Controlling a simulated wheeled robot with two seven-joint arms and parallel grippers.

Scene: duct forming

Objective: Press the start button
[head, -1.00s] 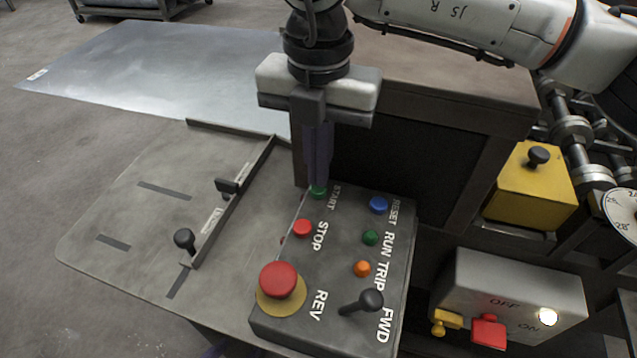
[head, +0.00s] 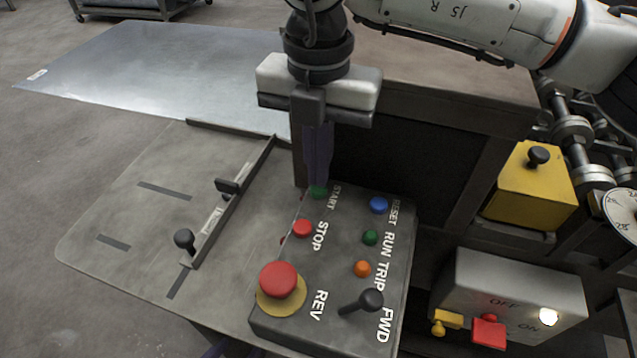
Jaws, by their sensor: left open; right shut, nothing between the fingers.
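The green START button (head: 319,193) is at the far left corner of the grey control panel (head: 345,285), partly covered by my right gripper. My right gripper (head: 318,184) points down with its dark purple fingers shut and empty. Its tips are at the START button; I cannot tell whether they press it. Only a small purple part of my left gripper (head: 216,349) shows at the bottom edge, below the panel; the rest is out of frame.
The red STOP button (head: 302,228), blue RESET button (head: 379,205) and big red mushroom button (head: 278,280) are close by. A black REV/FWD lever (head: 370,300) stands up from the panel. A metal sheet (head: 160,65) lies at the back left.

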